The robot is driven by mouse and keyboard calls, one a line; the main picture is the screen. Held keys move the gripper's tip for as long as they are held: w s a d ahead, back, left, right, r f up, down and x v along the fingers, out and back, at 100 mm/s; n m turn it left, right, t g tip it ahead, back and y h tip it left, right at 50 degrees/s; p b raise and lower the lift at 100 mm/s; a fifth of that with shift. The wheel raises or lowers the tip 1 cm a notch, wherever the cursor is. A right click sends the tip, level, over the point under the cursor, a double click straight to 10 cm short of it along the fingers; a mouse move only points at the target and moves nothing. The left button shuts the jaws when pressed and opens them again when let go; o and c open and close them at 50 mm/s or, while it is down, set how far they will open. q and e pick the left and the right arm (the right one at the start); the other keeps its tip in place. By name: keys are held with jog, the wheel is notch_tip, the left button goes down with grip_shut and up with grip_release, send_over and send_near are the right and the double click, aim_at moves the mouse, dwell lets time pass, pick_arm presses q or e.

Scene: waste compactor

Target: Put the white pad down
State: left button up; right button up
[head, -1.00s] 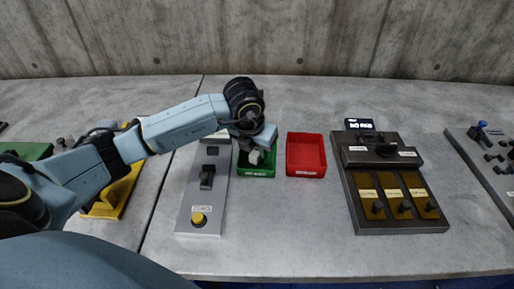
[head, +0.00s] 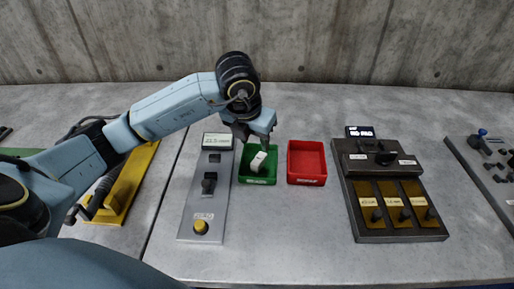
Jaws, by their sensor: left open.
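The white pad (head: 259,162) lies tilted in the green tray (head: 257,180), near its middle. My left gripper (head: 257,140) is open above the back of the green tray, pointing down, and it looks apart from the pad. The arm comes in from the left. My right gripper is not in the head view.
A red tray (head: 307,180) stands just right of the green one and looks empty. A grey panel (head: 187,226) with a switch and yellow knob is on the left. A dark panel (head: 389,227) with several levers is on the right. The front table strip is clear.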

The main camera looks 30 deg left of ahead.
pick_arm(q)
jog(key=v, duration=0.3)
jog(key=shift+s+r, duration=0.1)
jog(key=shift+r, duration=0.25)
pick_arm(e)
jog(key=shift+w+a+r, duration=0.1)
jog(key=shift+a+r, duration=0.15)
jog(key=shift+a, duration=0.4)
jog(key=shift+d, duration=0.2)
